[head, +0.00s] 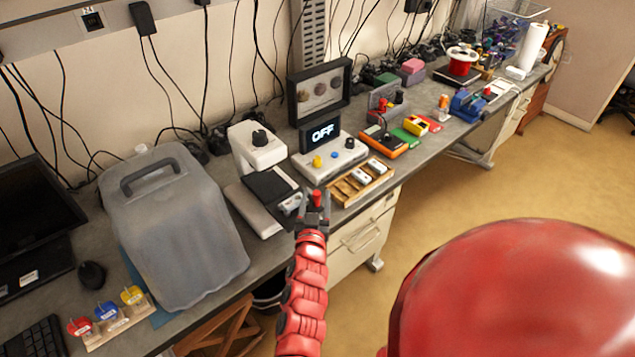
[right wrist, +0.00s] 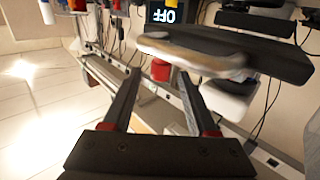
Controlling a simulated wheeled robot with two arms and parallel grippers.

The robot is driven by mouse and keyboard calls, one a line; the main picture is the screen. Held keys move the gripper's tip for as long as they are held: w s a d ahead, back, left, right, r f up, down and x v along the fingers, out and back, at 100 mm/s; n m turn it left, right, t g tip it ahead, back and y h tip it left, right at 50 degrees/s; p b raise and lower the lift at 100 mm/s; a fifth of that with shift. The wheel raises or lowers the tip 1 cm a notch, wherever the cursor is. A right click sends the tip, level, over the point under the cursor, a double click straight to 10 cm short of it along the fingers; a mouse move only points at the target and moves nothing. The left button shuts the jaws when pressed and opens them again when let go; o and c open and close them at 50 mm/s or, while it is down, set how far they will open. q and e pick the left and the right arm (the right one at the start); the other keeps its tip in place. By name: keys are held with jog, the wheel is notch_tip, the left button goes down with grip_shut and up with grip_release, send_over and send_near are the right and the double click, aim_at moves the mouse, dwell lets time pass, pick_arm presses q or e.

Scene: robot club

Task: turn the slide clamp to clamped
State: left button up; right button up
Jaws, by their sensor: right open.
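The white microscope-like device (head: 257,150) with a black knob stands on the bench, with a black stage (head: 270,186) at its front. A red knob (head: 317,199), which looks like the slide clamp's handle, shows at the stage's front right. In the right wrist view the red knob (right wrist: 160,70) shows between and beyond the fingertips. My right gripper (head: 313,197) is open around or just short of it; I cannot tell whether it touches. The clamp's setting cannot be read. My left gripper is not in view.
A white box with an OFF display (head: 322,132) and a wooden tray (head: 340,193) stand right of the stage. A grey cover (head: 180,230) stands left. A rack of coloured tags (head: 118,322) is at front left. The floor (head: 440,190) beyond the bench edge is clear.

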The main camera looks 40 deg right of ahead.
jog(key=shift+p+x, duration=0.55)
jog(key=shift+x, duration=1.95)
grip_shut()
